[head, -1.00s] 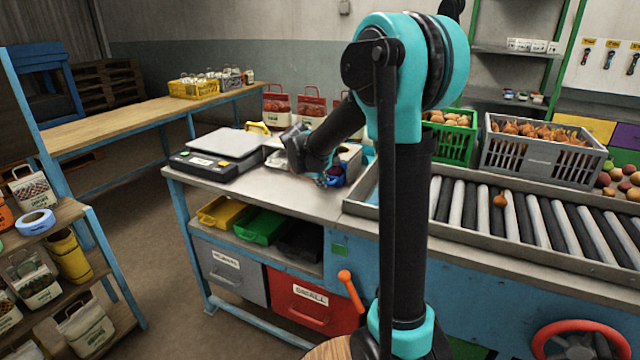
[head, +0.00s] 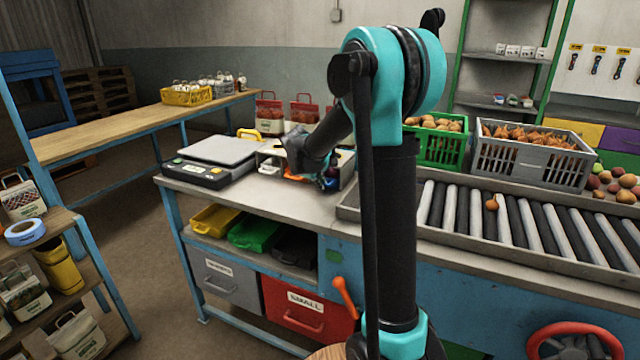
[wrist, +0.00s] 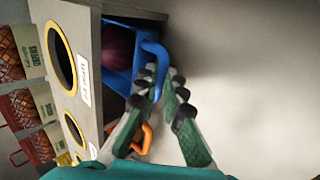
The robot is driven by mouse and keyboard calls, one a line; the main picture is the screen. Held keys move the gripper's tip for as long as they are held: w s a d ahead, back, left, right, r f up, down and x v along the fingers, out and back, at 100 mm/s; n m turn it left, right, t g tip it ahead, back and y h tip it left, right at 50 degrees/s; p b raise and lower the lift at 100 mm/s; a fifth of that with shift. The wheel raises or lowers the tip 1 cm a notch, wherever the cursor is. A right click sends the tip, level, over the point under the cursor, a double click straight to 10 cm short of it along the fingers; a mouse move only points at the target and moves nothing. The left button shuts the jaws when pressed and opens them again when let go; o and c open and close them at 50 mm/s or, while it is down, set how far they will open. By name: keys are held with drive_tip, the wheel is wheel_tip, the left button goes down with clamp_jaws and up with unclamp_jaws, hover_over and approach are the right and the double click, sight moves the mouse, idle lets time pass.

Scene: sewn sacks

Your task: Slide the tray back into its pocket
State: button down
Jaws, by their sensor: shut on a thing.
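In the wrist view the blue tray (wrist: 119,78) has a looped handle and a dark purple round item inside. It sits partly inside a pocket of the pale box (wrist: 81,38), with its front sticking out. My gripper (wrist: 163,80) is shut on the blue tray's handle; the fingers hide part of it. In the head view my gripper (head: 322,178) is at the front of the box, over the metal bench, and the arm covers most of the tray. An orange handle (wrist: 147,138) shows lower down, beside the fingers.
The box's side has round yellow-rimmed holes and a label. A scale (head: 205,160) stands left of the box. Red-handled bags (head: 268,112) stand behind it. A roller conveyor (head: 520,222) lies to the right.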

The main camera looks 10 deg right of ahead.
drive_tip(key=c, duration=1.6)
unclamp_jaws()
drive_tip(key=shift+o, duration=0.2)
